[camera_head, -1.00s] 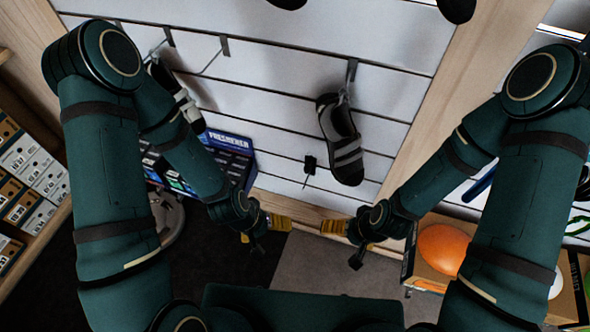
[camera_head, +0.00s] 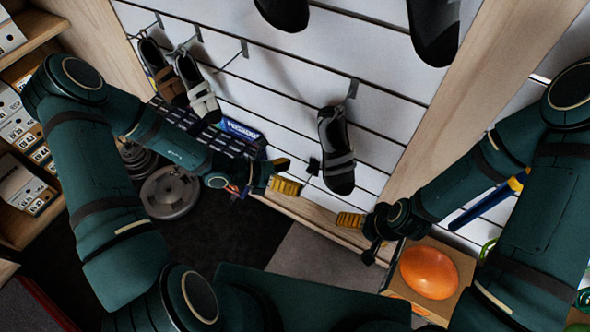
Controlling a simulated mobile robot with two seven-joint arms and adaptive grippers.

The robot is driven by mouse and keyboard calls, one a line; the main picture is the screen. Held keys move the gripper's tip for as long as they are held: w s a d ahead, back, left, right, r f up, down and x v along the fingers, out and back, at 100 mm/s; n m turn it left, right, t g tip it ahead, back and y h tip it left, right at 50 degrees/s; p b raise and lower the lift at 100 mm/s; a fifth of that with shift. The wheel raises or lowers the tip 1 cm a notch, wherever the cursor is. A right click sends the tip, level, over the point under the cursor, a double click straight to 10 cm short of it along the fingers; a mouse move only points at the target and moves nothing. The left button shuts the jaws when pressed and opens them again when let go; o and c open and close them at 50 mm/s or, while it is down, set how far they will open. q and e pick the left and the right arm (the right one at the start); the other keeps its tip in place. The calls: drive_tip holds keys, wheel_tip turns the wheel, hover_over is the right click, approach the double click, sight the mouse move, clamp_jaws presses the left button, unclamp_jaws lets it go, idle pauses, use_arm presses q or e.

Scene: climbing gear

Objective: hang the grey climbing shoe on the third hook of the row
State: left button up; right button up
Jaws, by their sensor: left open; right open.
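A row of hooks runs along the white slatted wall. A brown shoe (camera_head: 162,72) hangs on the first hook and a pale grey-beige shoe (camera_head: 198,90) on the second. The third hook (camera_head: 236,55) is bare. A dark grey shoe with lighter grey straps (camera_head: 337,150) hangs toe down from a hook further right. My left gripper (camera_head: 284,176) is open and empty, low and left of this dark grey shoe. My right gripper (camera_head: 358,232) is open and empty, below that shoe and slightly right. Neither gripper appears to touch a shoe.
Two dark shoes (camera_head: 285,10) (camera_head: 434,30) hang higher on the wall. A blue-labelled display box (camera_head: 240,132) stands behind my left forearm. An orange object (camera_head: 429,271) lies on a cardboard box at lower right. Shoe boxes (camera_head: 20,125) fill shelves at left; weight plates (camera_head: 170,192) lie on the floor.

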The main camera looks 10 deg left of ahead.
sight(338, 177)
use_arm(q)
drive_tip(key=x, duration=0.4)
drive_tip(key=b+x, duration=0.1)
drive_tip(key=x, duration=0.4)
drive_tip(key=b+x, duration=0.1)
drive_tip(key=x, duration=0.3)
drive_tip(key=shift+w+d, duration=0.3)
drive_tip(key=shift+w, duration=0.1)
drive_tip(key=shift+r, duration=0.1)
drive_tip(key=c, duration=1.5)
